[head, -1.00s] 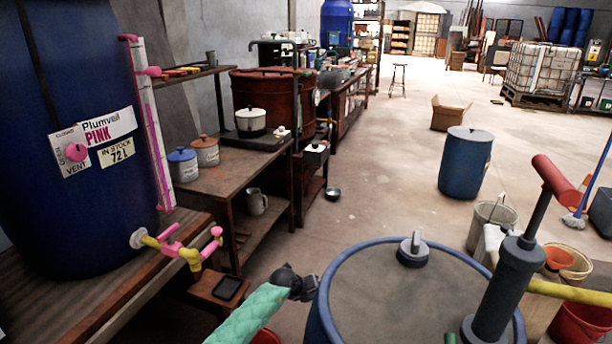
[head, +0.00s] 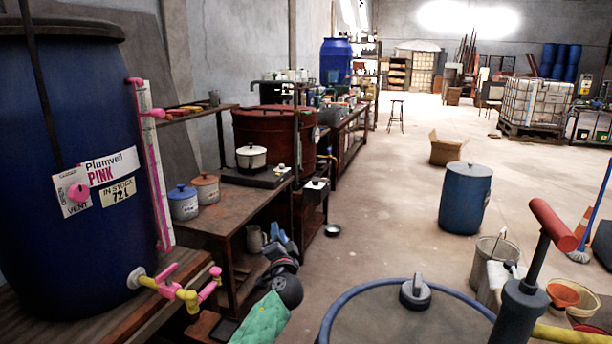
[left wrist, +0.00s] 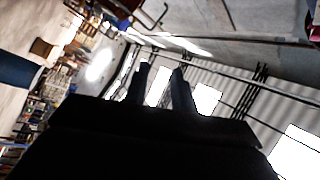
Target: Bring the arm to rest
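My left arm, in a green sleeve, comes in at the bottom middle of the head view. Its left gripper (head: 278,234) points up and away from me, in front of the low shelf of the wooden bench (head: 215,222). In the left wrist view the two dark fingers of this gripper (left wrist: 161,70) stand apart with a gap between them and nothing in it. The wrist view looks up at the roof and bright windows. My right gripper is in neither view.
A blue Plumveil PINK vat (head: 75,170) with a pink and yellow tap (head: 175,288) stands left of the arm. A blue-rimmed drum (head: 400,318) stands close on the right. A blue barrel (head: 465,198) stands on open floor beyond.

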